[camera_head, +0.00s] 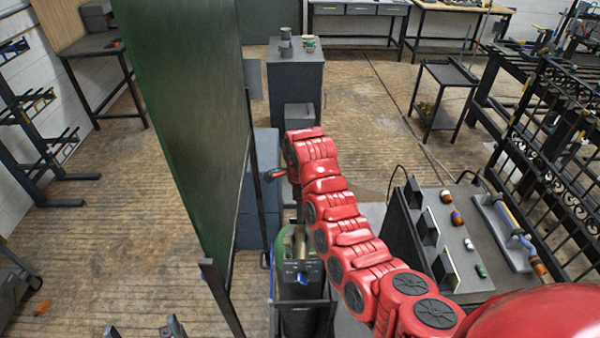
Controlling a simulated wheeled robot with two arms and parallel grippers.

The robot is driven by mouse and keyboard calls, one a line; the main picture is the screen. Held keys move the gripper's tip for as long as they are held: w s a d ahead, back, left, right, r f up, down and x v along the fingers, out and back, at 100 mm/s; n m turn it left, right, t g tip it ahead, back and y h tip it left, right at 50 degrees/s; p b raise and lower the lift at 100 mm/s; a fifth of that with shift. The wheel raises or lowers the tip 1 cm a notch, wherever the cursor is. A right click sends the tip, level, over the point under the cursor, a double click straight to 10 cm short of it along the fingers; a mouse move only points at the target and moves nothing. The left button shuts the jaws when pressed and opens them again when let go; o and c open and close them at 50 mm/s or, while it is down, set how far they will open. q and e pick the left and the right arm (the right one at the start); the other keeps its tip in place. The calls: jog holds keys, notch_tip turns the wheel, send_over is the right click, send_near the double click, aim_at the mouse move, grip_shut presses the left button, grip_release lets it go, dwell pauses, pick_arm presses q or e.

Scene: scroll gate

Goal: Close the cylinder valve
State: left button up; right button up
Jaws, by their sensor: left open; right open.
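I cannot clearly make out the cylinder valve. A dark machine (300,273) with a blue knob stands at bottom centre, with green and pale metal parts (298,240) behind its front panel. They may belong to a cylinder, but my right arm partly covers that area. A small red piece (275,174) shows left of the arm's far end; I cannot tell what it is. My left gripper (144,331) shows only its two grey fingertips at the bottom edge, apart and empty, well left of the machine. My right arm reaches forward from the lower right; its gripper is hidden.
A tall green panel (185,110) stands left of the machine. Blue boxes (258,205) and a dark cabinet (295,85) lie beyond it. A workbench with tools (460,285) and black iron railings (550,150) are at right. The wooden floor at left is mostly clear.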

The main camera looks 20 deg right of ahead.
notch_tip(320, 180, up, 14)
jog(key=b, duration=0.2)
dwell(0.4)
